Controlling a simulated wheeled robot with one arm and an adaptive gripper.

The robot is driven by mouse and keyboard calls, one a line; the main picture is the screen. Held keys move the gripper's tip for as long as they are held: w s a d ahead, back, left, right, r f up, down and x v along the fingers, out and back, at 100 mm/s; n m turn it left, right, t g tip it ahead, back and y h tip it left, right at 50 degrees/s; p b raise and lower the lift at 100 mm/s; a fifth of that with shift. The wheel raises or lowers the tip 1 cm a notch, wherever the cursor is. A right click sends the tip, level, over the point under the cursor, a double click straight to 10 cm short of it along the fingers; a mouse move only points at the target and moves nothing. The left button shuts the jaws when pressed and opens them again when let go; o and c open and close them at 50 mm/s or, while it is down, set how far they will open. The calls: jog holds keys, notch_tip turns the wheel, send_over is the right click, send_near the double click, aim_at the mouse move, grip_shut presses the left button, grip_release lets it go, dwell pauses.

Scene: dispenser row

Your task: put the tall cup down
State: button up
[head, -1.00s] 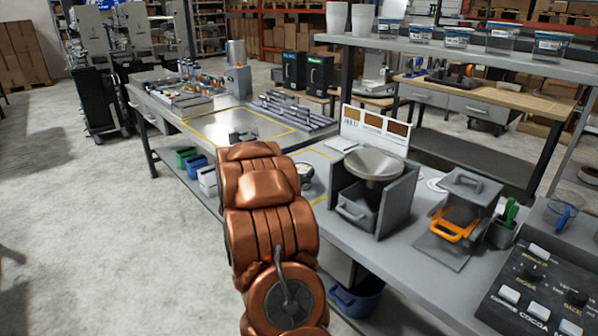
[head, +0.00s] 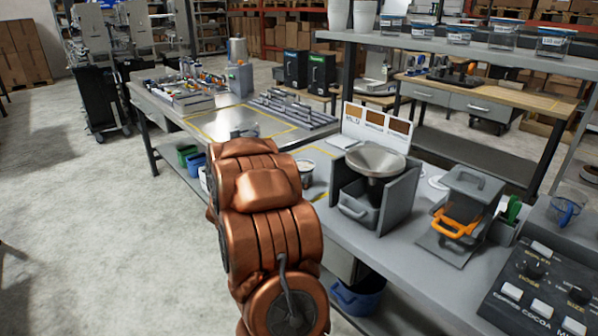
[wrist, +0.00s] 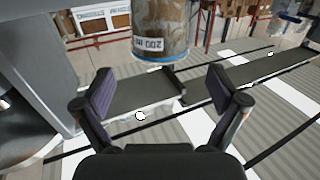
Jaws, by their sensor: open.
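A clear cup (wrist: 160,28) with brown contents and a white "200 ml" label, its lettering upside down in the picture, shows at the top middle of the wrist view. Its upper part is cut off by the frame edge. My gripper (wrist: 160,85) is open, with its two dark-padded fingers apart below the cup in the picture. No finger visibly touches the cup. I cannot tell what the cup rests on. In the head view my copper arm hides the gripper.
A grey holder with a metal bowl (head: 375,160) stands right of my arm. Beyond it are a grey device with an orange handle (head: 456,222) and a button panel (head: 540,290). A yellow-outlined bench area (head: 215,125) lies behind my arm. A shelf (head: 450,53) spans the back right.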

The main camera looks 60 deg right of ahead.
jog(key=a, duration=0.7)
jog(key=shift+s+b, duration=0.4)
jog(key=shift+s, duration=0.05)
jog(key=shift+a+r, duration=0.1)
